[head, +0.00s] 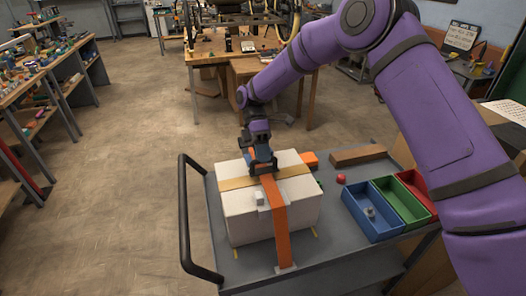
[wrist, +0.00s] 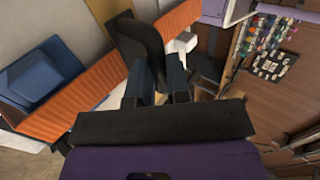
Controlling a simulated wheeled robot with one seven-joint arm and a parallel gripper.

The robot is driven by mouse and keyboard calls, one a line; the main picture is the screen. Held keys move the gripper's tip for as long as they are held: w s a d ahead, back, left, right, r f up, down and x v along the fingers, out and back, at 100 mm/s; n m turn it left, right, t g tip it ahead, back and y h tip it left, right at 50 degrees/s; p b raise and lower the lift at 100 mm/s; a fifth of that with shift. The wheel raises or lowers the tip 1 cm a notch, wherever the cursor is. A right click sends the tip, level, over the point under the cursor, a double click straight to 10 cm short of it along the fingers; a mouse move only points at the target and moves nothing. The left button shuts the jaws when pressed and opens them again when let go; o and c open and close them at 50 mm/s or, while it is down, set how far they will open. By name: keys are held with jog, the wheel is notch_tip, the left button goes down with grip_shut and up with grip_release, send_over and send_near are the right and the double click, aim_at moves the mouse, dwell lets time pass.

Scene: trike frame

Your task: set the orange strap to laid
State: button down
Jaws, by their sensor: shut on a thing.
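The orange strap (head: 274,205) runs over the top of a white box (head: 240,218) and down its front face to a light end piece (head: 285,268) at the cart deck. My gripper (head: 261,166) is above the box top at the strap's far part, shut on the strap. In the wrist view, orange strap (wrist: 62,112) shows on both sides of the dark fingers (wrist: 158,88); the exact grip is partly hidden. An orange piece (head: 309,159) shows behind the box's right side; I cannot tell whether it joins the strap.
The box stands on a grey cart (head: 335,240) with a black handle (head: 184,215) at left. To the right are a blue bin (head: 369,212), a green bin (head: 400,203), a red bin (head: 418,187), a red object (head: 341,178) and a brown block (head: 358,155).

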jog(key=shift+f, duration=0.3)
jog(key=c, duration=1.1)
grip_release()
jog(key=shift+w+f, duration=0.1)
jog(key=shift+a+r, duration=0.1)
jog(key=shift+r, duration=0.15)
jog(key=v, duration=1)
jog(key=shift+w+r, duration=0.2)
jog(key=shift+w, duration=0.1)
